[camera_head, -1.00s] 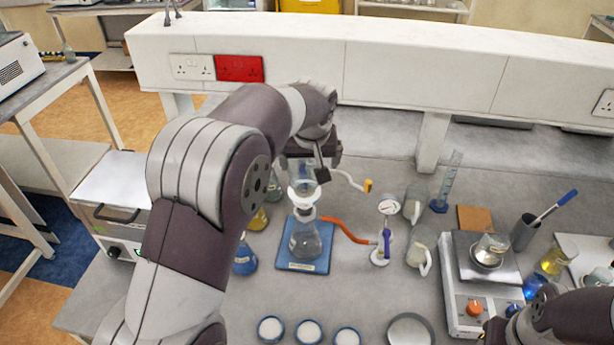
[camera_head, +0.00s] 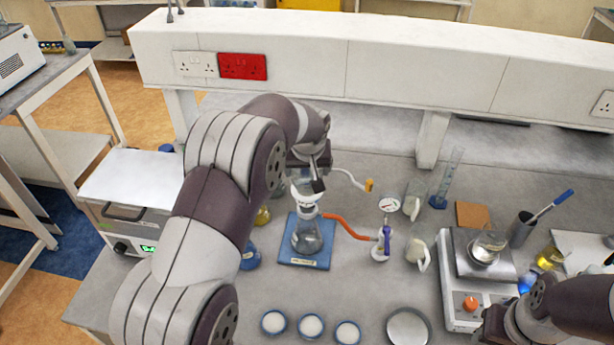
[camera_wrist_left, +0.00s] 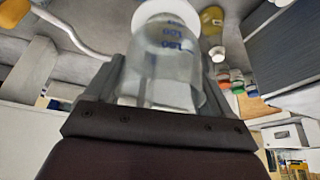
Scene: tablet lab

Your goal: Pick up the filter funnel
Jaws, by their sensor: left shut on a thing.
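The filter funnel is a clear cup with blue markings, seen between my left fingers in the left wrist view (camera_wrist_left: 172,62). In the head view the funnel (camera_head: 303,187) sits upright over a conical flask (camera_head: 308,237), with a white collar at the joint. The flask stands on a blue mat (camera_head: 291,260). My left gripper (camera_head: 317,179) is shut on the funnel's upper part, and its body hides part of the rim. My right gripper (camera_head: 490,326) is only partly seen at the lower right; its fingers do not show.
An orange hose (camera_head: 346,228) runs from the flask to a small white stand (camera_head: 381,248). Blue-liquid glassware (camera_head: 250,259) stands left of the mat. Several small dishes (camera_head: 311,326) lie in front. A balance (camera_head: 466,290) stands to the right.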

